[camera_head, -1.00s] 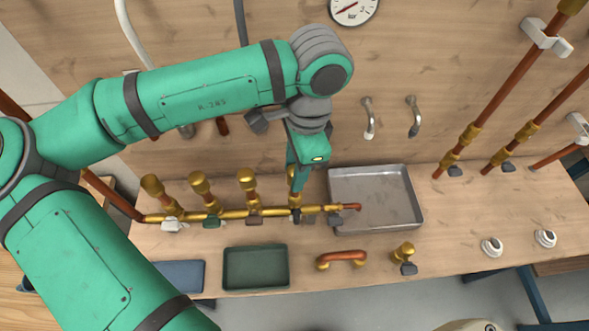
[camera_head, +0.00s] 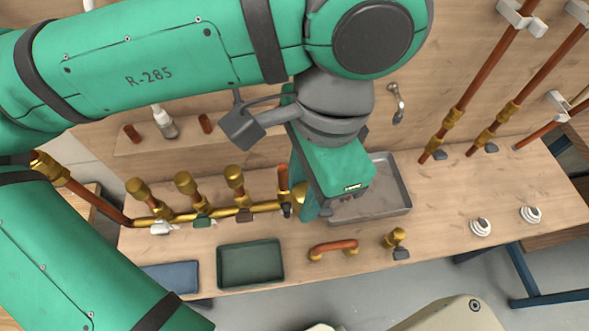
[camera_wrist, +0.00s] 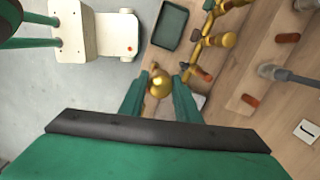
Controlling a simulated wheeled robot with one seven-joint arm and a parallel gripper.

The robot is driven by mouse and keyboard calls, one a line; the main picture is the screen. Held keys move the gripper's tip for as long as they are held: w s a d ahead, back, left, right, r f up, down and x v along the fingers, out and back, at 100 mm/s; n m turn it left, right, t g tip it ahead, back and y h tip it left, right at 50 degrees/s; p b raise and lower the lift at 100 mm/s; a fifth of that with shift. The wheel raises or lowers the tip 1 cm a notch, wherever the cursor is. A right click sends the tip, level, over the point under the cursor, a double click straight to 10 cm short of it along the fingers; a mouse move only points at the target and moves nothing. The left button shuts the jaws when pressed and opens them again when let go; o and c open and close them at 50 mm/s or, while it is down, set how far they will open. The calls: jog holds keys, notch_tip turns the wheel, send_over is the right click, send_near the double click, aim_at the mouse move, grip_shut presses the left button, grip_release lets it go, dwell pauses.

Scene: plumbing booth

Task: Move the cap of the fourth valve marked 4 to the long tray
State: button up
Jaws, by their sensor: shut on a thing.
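The brass pipe row (camera_head: 235,212) has several upright valves. Three at the left still wear brass caps, such as this one (camera_head: 186,182). The fourth upright shows a bare copper end (camera_head: 283,177). My gripper (camera_wrist: 160,92) is shut on a round brass cap (camera_wrist: 160,82), which also shows in the head view (camera_head: 299,195), just right of the bare copper end and partly hidden by a finger. A grey metal tray (camera_head: 404,195) lies behind and right of the gripper, partly covered by it. A dark green tray (camera_head: 222,266) lies in front of the pipe row. I cannot read any number marks.
A copper elbow pipe (camera_head: 334,247) and a small brass valve (camera_head: 396,238) lie on the bench front. A blue tray (camera_head: 172,277) is at the front left. Two white round fittings (camera_head: 481,227) sit at the right. Slanted copper pipes (camera_head: 495,85) stand behind.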

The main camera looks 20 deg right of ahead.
jog(key=shift+s+r, duration=0.35)
jog(key=shift+s, duration=0.25)
jog(key=shift+r, duration=2.15)
